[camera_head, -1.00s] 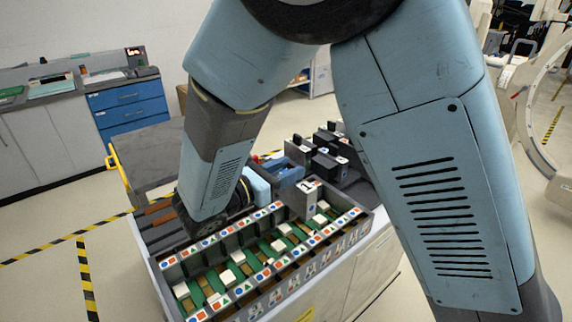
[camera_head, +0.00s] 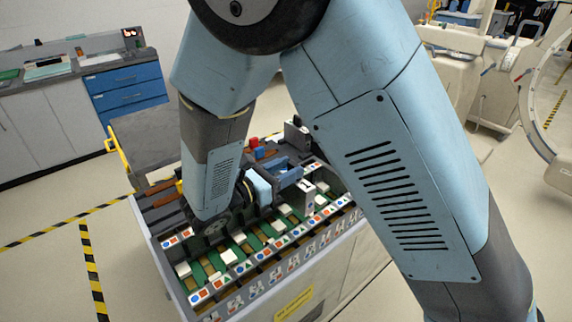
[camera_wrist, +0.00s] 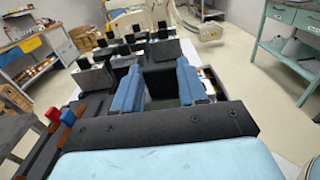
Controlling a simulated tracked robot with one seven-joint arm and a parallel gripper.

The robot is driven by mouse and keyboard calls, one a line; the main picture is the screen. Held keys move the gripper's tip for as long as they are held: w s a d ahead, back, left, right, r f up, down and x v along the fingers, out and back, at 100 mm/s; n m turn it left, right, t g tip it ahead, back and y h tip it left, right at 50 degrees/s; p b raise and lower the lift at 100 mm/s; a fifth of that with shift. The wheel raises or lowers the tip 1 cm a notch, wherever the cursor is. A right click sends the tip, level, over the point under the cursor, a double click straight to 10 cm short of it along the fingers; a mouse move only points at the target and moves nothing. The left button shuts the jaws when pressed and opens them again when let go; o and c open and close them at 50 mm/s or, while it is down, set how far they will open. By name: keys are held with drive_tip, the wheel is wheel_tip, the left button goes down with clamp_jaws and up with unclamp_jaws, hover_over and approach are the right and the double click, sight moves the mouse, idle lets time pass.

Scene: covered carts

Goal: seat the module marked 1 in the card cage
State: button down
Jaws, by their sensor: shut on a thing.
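The module marked 1 (camera_head: 308,196) is a pale upright block with a dark 1 on its face. In the head view it stands at the far right part of the card cage (camera_head: 262,279), between its two rows of symbol labels. My gripper (camera_head: 283,172) has blue fingers and is shut on the module, just behind it. In the wrist view the gripper (camera_wrist: 160,82) points away, with a dark shape between its fingers. The module's lower end is hidden by the cage's front rail, so I cannot tell how deep it sits.
The cage has a green floor with several white blocks (camera_head: 183,269). Dark modules (camera_wrist: 128,48) stand beyond my gripper in the wrist view. A raised grey cover (camera_head: 150,140) is at the cart's left. My arm hides the cart's right end.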

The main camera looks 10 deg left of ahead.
drive_tip(key=shift+f, duration=2.75)
drive_tip(key=c, duration=0.5)
unclamp_jaws()
drive_tip(key=shift+s, duration=0.1)
drive_tip(key=v, duration=1.3)
drive_tip(key=shift+s+a, duration=0.2)
drive_tip(key=shift+a, duration=0.05)
